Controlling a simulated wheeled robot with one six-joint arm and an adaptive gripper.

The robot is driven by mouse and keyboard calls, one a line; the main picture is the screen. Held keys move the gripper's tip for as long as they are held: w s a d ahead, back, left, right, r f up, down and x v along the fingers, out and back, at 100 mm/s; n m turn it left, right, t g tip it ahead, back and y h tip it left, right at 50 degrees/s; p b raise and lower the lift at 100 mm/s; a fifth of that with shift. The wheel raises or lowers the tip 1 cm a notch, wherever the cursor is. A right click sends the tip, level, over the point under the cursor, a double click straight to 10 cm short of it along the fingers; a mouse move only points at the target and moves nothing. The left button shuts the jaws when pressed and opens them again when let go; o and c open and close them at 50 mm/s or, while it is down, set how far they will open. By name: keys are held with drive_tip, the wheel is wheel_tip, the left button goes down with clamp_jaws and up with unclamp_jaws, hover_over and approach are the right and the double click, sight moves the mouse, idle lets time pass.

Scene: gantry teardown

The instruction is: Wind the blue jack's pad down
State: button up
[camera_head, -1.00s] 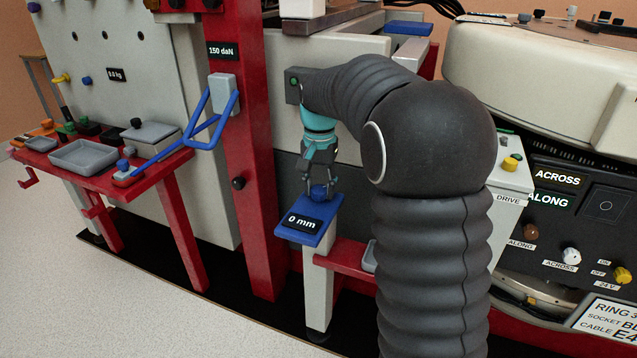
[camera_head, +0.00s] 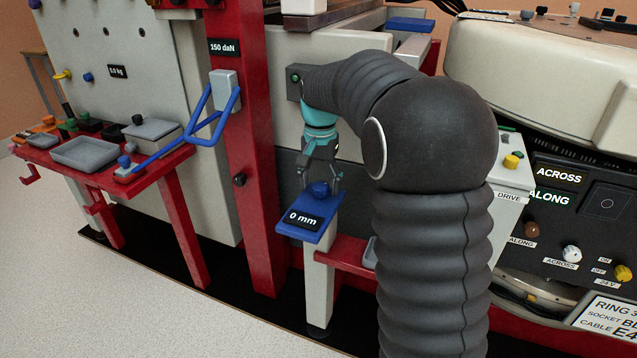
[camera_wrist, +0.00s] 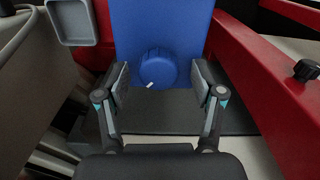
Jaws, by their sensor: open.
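The blue jack (camera_head: 290,230) has a blue top plate on a pale post, with a black display reading "0 mm". A round blue knob (camera_head: 319,189) stands on the plate. In the wrist view the knob (camera_wrist: 155,68) carries a short white mark at its lower left edge. My gripper (camera_head: 320,190) points down over the knob. Its fingers are open, one on each side of the knob. In the wrist view the gripper (camera_wrist: 158,85) shows a gap between each finger and the knob. I cannot make out the pad.
A red post (camera_head: 250,150) with a "150 daN" sign and a blue lever (camera_head: 212,125) stands left of the jack. A red bench with trays (camera_head: 85,153) is further left. A red beam (camera_head: 345,256) runs right of the jack's post. A control panel (camera_head: 575,215) is at the right.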

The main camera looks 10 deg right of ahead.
wheel_tip(320, 180, up, 12)
idle(0.5)
drive_tip(key=shift+w+f, duration=0.1)
drive_tip(key=n, duration=0.2)
hover_over(319, 183)
drive_tip(key=shift+t, duration=0.3)
wheel_tip(319, 183, down, 4)
drive_tip(key=shift+w+f, duration=0.1)
drive_tip(key=shift+n+t, duration=0.3)
drive_tip(key=shift+n, duration=0.5)
drive_tip(key=s, duration=0.1)
drive_tip(key=s+f, duration=0.1)
drive_tip(key=s, duration=0.1)
drive_tip(key=s+f, duration=0.1)
drive_tip(key=shift+s+f, duration=0.25)
drive_tip(key=shift+s, duration=0.1)
drive_tip(key=s+f+n+t, duration=0.2)
drive_tip(key=s+t, duration=0.2)
drive_tip(key=s, duration=2.3)
drive_tip(key=shift+f+n, duration=0.3)
drive_tip(key=shift+f, duration=0.1)
